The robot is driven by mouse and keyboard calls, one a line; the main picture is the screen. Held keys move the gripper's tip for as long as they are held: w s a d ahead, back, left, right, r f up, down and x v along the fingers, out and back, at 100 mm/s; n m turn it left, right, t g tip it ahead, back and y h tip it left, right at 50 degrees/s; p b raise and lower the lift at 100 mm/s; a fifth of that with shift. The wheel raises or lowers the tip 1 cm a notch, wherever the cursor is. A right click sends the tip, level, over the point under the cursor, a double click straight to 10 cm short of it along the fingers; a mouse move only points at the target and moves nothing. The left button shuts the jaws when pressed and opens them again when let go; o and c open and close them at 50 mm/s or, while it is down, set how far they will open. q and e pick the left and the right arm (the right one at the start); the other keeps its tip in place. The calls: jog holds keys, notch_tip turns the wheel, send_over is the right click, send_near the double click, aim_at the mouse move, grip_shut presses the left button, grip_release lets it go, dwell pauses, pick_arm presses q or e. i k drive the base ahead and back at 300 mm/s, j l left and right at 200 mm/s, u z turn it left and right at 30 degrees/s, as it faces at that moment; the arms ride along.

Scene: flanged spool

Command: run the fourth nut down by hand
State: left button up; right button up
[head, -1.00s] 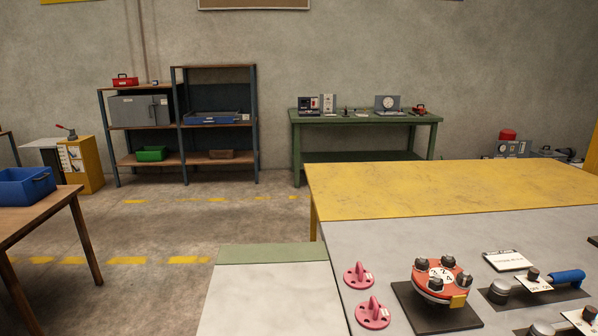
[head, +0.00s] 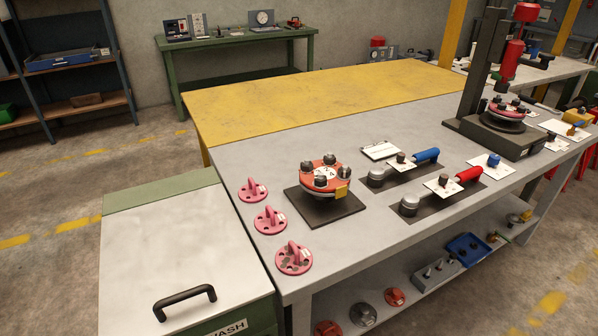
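The flanged spool (head: 324,174) stands on a dark square plate (head: 345,207) on the grey bench. Its red top flange carries several dark nuts or bolt heads around a white numbered label, and a yellow tag hangs on its right side. How far each nut is run down is too small to tell. Neither of my grippers shows in the head view.
Three pink handled discs (head: 270,219) lie left of the spool. A blue-handled tool (head: 426,156) and a red-handled tool (head: 467,175) lie to its right, near a clipboard (head: 381,150). A dark press-like stand (head: 486,75) holds another red flanged part. A lidded cabinet (head: 185,250) adjoins the bench's left end. The yellow area (head: 310,100) is clear.

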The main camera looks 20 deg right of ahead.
aim_at(344, 173)
jog(key=l+z, duration=0.1)
jog(key=z, duration=0.35)
jog(key=i+z, duration=0.15)
jog(key=z, duration=0.75)
jog(key=i, duration=0.05)
